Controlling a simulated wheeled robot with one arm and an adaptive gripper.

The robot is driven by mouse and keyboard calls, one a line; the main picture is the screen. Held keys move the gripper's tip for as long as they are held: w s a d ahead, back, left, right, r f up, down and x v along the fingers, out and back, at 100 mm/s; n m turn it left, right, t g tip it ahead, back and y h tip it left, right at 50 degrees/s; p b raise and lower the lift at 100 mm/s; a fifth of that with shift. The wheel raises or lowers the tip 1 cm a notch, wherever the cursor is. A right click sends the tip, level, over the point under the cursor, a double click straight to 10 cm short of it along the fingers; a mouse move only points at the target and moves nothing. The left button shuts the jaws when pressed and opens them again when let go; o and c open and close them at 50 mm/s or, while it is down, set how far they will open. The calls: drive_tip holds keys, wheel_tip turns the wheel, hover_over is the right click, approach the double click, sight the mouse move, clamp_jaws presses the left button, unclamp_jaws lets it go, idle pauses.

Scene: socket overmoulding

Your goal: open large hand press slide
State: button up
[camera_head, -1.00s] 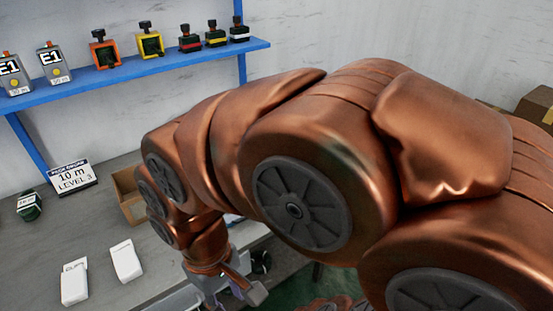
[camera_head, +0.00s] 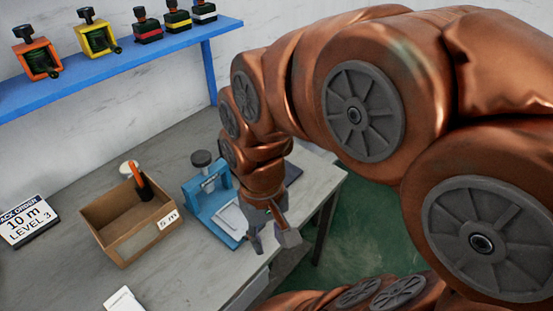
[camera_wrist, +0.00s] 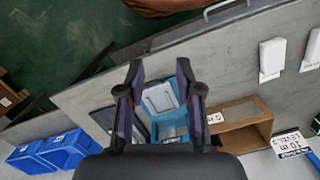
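A blue hand press (camera_head: 205,207) with a dark round knob on top and a pale plate in front stands on the grey table. My arm hides part of its right side. My gripper (camera_head: 274,242) hangs just in front and to the right of it, fingers pointing down. In the wrist view the gripper (camera_wrist: 160,68) is open, with nothing between its fingertips. The press (camera_wrist: 174,126) shows beyond and between the fingers, with its light slide plate (camera_wrist: 160,97) facing the camera. I cannot tell whether any finger touches it.
A cardboard box (camera_head: 127,243) labelled 5 m, holding an orange-and-black tool, stands left of the press. A "10 m Level 3" sign (camera_head: 28,221) is farther left. Blue bins (camera_wrist: 66,147) show in the wrist view. A blue shelf (camera_head: 120,65) runs above.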

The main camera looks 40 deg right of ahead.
drive_tip(key=w+d+f+m+t+b, duration=0.1)
drive_tip(key=w+d+f+m+b, duration=0.2)
drive_tip(key=w+d, duration=0.45)
drive_tip(key=w+d+f+m+t+b, duration=0.1)
drive_tip(key=w+d+f+m, duration=0.3)
drive_tip(key=w, duration=0.7)
drive_tip(key=w+d+f+m+t+b, duration=0.1)
drive_tip(key=w+d+f+m, duration=0.3)
drive_tip(key=w, duration=0.5)
drive_tip(key=w+d+f+m+b, duration=0.1)
drive_tip(key=w+d+f+m, duration=0.3)
drive_tip(key=d, duration=0.5)
drive_tip(key=shift+n, duration=0.6)
drive_tip(key=shift+w+a+f+p, duration=0.1)
drive_tip(key=shift+w+f+p, duration=0.2)
drive_tip(key=shift+f, duration=0.9)
drive_tip(key=shift+w+d+f+p, duration=0.15)
drive_tip(key=shift+w+f, duration=0.25)
drive_tip(key=shift+f, duration=0.85)
drive_tip(key=shift+w+a+f+p, duration=0.2)
drive_tip(key=shift+w+f, duration=0.15)
drive_tip(key=shift+f, duration=0.85)
clamp_jaws()
